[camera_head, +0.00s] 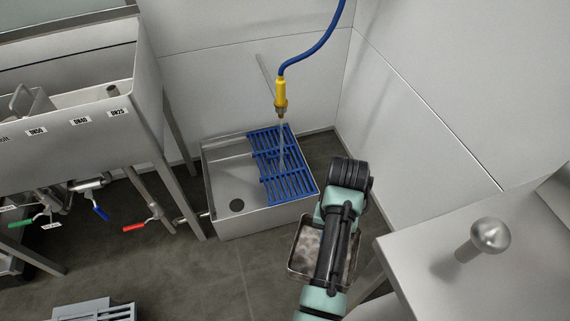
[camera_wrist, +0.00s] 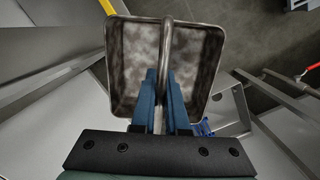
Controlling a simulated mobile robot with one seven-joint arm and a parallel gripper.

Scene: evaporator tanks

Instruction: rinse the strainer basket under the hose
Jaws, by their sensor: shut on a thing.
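The strainer basket (camera_wrist: 126,60) is a square metal basket with a bar handle across it, and its inside looks mottled brown and grey. My gripper (camera_wrist: 162,92) is shut on the basket's handle in the wrist view. In the head view the basket (camera_head: 301,248) hangs below my arm, partly covered by it, to the right of and nearer than the floor sink. The blue hose (camera_head: 318,48) hangs down to a yellow nozzle (camera_head: 281,92). A thin stream of water (camera_head: 281,135) runs from it onto the blue grate (camera_head: 290,184) over the sink.
The low steel sink (camera_head: 228,178) stands on the floor against the back wall. A tank with legs and coloured valve handles (camera_head: 134,227) is at left. A steel table (camera_head: 440,250) with a round knob (camera_head: 490,235) is at right. A grey slotted object (camera_head: 95,310) lies at bottom left.

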